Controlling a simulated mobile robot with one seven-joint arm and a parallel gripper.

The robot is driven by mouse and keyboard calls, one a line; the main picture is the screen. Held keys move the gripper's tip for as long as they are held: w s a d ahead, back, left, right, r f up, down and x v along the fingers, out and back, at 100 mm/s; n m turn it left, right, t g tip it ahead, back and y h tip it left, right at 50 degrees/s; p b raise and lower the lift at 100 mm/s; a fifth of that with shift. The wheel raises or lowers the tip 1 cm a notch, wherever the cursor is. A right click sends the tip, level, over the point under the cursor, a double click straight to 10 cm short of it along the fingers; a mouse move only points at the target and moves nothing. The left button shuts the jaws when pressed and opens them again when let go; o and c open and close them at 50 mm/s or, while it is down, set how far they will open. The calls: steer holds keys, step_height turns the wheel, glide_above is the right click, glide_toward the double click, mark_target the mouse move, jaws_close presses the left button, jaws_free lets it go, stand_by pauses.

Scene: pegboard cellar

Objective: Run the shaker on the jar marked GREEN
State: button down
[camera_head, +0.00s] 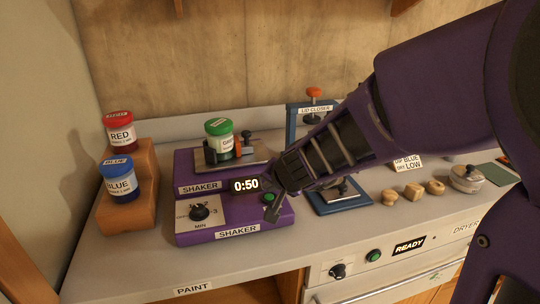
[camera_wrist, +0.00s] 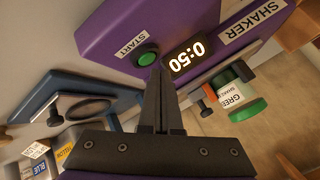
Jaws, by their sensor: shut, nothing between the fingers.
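The jar marked GREEN (camera_head: 219,138), with a green lid, stands upright on the plate of the purple shaker (camera_head: 237,225); the wrist view also shows this jar (camera_wrist: 232,92). A dark clamp with an orange part is beside it. The shaker's display (camera_head: 245,185) reads 0:50. Its dial (camera_head: 200,213) is on the front panel. My gripper (camera_head: 272,208) is shut and empty over the panel's right end. In the wrist view, its fingertips (camera_wrist: 160,74) are close to the green START button (camera_wrist: 147,58); I cannot tell whether they touch it.
The RED jar (camera_head: 120,131) and BLUE jar (camera_head: 119,181) stand on a stepped wooden block (camera_head: 146,207) at left. A blue lid closer (camera_head: 296,120) stands behind my arm. Wooden knobs (camera_head: 412,194) lie to the right. A dryer front with a READY sign (camera_head: 408,246) is below.

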steer(key=shift+f, duration=0.1)
stand_by(0.7)
steer(key=shift+f, duration=0.8)
stand_by(0.7)
steer(key=shift+r, duration=0.15)
steer(key=shift+r+p, duration=0.8)
steer(key=shift+r, duration=0.1)
step_height(320, 180, up, 5)
steer(key=p, duration=0.4)
steer(key=shift+p, duration=0.35)
steer(key=shift+s, duration=0.1)
